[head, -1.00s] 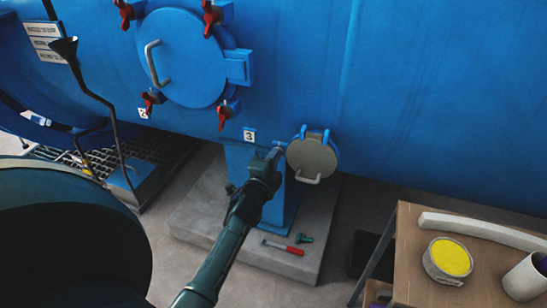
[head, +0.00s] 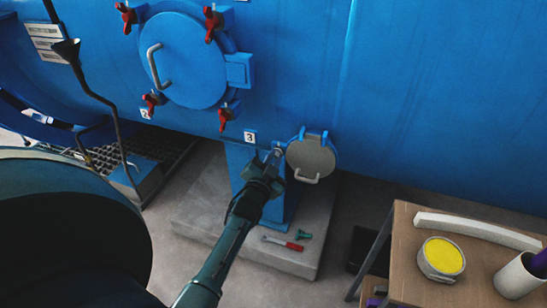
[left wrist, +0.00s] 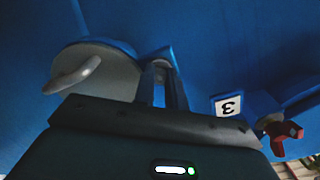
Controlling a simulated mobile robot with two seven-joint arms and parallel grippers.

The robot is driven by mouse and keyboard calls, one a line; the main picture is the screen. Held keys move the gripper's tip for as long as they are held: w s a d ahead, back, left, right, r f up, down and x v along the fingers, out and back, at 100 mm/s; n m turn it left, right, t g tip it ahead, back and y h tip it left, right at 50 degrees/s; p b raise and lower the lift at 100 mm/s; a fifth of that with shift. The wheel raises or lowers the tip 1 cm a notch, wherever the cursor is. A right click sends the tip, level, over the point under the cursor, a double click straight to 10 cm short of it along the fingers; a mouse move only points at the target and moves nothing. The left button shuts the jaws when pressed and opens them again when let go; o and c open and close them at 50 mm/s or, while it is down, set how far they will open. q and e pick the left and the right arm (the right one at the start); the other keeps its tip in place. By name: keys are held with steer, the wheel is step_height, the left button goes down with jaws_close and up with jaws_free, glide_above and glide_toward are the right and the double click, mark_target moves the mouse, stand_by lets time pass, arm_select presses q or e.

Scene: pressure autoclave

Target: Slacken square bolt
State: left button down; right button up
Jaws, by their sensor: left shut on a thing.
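My left gripper (head: 274,158) reaches up to the blue vessel, just left of a small round grey hatch (head: 310,156) with a pale handle. My right gripper is not in view.
A larger blue round door (head: 185,62) with red wing clamps is above left. A red-handled tool (head: 283,243) and a green piece (head: 303,235) lie on the concrete plinth (head: 200,215). A table (head: 405,235) with a yellow-topped tub (head: 441,259) stands at right.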

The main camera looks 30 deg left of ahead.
arm_select(q)
steer(key=shift+n, duration=0.5)
steer(key=c, duration=1.7)
jaws_free()
steer(key=shift+s, duration=0.1)
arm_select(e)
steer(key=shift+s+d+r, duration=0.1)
